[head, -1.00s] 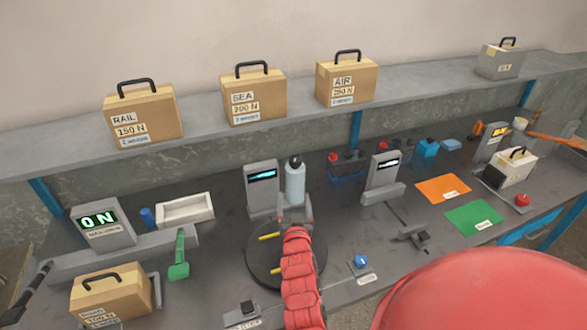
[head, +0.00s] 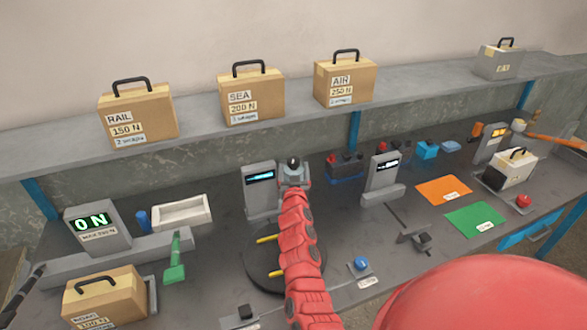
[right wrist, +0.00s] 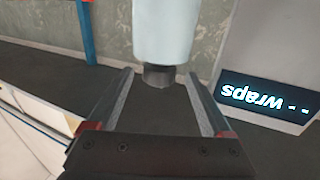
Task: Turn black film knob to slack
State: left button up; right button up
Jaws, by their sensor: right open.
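The black film knob (head: 293,162) sits on top of the upright pale film roll, mostly hidden behind my right gripper in the head view. The right wrist view, which is upside down, shows the knob (right wrist: 158,76) at the end of the pale blue roll (right wrist: 165,30). My right gripper (head: 294,178) is open. In the right wrist view its fingertips (right wrist: 159,84) lie on either side of the knob, with a gap visible on both sides. I cannot tell whether the knob is at their depth. My left gripper is not in view.
A grey post with a lit display (head: 261,188) stands close left of the roll; it shows "wraps" in the right wrist view (right wrist: 268,98). A dark turntable (head: 256,272) lies in front. Another display post (head: 382,172) stands to the right. A shelf (head: 205,130) with cases runs behind.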

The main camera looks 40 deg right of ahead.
aim_at(294, 167)
jog(key=b+x, duration=0.1)
jog(key=x, duration=0.2)
jog(key=shift+f, duration=0.2)
jog(key=shift+w+d+r+b, duration=0.15)
jog(key=shift+w+d+b, duration=0.05)
jog(key=shift+b, duration=0.1)
